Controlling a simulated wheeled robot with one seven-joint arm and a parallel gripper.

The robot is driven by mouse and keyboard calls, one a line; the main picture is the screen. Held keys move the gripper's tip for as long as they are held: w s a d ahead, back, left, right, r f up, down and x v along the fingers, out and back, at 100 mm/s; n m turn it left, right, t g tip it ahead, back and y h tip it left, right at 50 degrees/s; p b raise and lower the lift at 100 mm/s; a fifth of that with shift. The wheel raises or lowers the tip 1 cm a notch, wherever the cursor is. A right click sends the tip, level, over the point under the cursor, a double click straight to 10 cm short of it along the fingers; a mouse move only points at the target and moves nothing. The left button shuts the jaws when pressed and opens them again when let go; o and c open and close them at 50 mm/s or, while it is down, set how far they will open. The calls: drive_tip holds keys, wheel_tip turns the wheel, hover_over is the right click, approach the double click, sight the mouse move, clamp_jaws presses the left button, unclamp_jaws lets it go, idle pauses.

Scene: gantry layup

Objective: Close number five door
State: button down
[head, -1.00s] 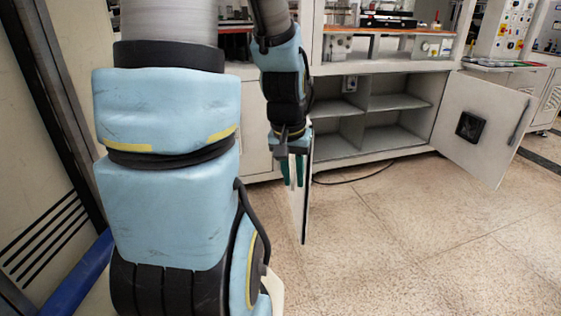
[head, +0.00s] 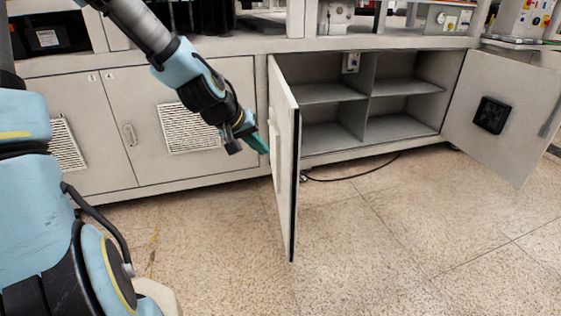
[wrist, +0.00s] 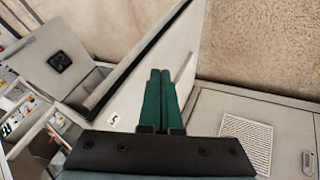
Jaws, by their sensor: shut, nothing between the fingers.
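The number five door (head: 285,165) is the left door of the open cabinet and stands swung out into the room. Its outer face faces left, and its "5" label shows in the wrist view on the white door panel (wrist: 128,100). In the wrist view the teal fingers (wrist: 160,85) are together and empty, lying over the panel near the door's handle (wrist: 184,66). I cannot tell whether the fingertips touch the door.
The cabinet's right door (head: 500,115), with a black vent, also stands open. Grey shelves (head: 400,87) inside are empty. The shut door number four (head: 135,150) is to the left. A black cable (head: 350,176) lies on the floor. The tiled floor in front is clear.

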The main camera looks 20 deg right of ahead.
drive_tip(key=b, duration=0.1)
approach(298, 169)
wheel_tip(298, 169, down, 3)
drive_tip(key=w+a, duration=0.2)
drive_tip(key=shift+s+d+f, duration=0.1)
drive_tip(key=shift+d+f, duration=0.1)
drive_tip(key=shift+d, duration=0.55)
drive_tip(key=shift+s+d+f, duration=0.1)
drive_tip(key=shift+d+f, duration=0.05)
drive_tip(key=shift+d, duration=0.6)
drive_tip(key=shift+s+d+f, duration=0.1)
drive_tip(key=shift+d+f, duration=0.1)
drive_tip(key=shift+d, duration=0.55)
